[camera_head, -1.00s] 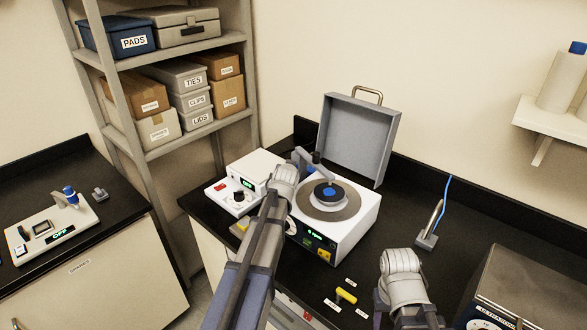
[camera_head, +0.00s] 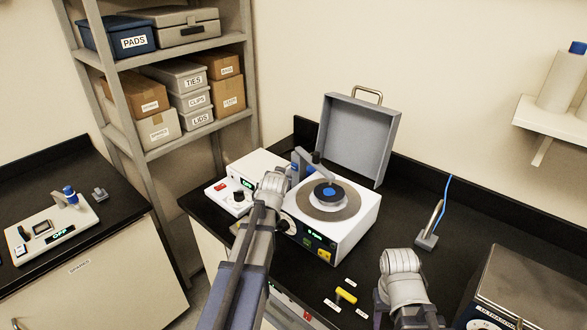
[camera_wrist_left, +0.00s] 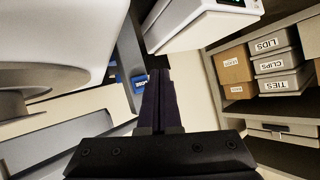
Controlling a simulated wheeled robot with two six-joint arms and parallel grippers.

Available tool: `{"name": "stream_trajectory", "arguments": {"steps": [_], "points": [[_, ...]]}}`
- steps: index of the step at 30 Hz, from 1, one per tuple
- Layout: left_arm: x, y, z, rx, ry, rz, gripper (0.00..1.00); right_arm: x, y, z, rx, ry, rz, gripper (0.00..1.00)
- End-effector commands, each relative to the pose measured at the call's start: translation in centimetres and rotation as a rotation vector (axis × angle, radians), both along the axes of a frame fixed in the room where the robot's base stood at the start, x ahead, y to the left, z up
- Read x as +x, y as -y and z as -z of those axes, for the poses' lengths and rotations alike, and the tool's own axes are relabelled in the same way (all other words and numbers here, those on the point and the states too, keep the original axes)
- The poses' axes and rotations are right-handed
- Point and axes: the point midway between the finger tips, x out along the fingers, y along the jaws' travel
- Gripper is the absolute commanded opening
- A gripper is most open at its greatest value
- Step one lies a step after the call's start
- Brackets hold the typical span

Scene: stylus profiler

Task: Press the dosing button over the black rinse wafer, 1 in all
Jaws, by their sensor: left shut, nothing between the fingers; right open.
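A white spin unit (camera_head: 340,238) stands on the black bench with its grey lid open. On its turntable lies a small dark disc with a blue centre (camera_head: 329,191), possibly the black wafer. A blue labelled part (camera_wrist_left: 138,82) also shows in the left wrist view. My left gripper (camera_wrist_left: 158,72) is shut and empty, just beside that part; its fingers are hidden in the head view. My right gripper (camera_head: 402,260) is open, over the bench front.
A white control box (camera_head: 233,196) with a red button stands left of the spin unit. A yellow tool (camera_head: 346,295) lies on the bench near my right gripper. A stand with a blue cable (camera_head: 428,238) and a steel box (camera_head: 525,285) are to the right.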

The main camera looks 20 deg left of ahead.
Motion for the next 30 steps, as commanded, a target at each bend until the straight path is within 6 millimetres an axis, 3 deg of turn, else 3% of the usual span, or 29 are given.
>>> {"name": "stream_trajectory", "arguments": {"steps": [7, 30], "points": [[-1.7, -0.6, 0.0, 0.001, 0.0, -0.001, 0.0, 0.0, 0.0, 0.0, 0.0, 0.0, 0.0, 0.5], [-1.7, -0.6, 0.0, 0.0, 0.0, 0.0, 0.0, 0.0, 0.0, 0.0, 0.0, 0.0, 0.0, 0.5]]}}
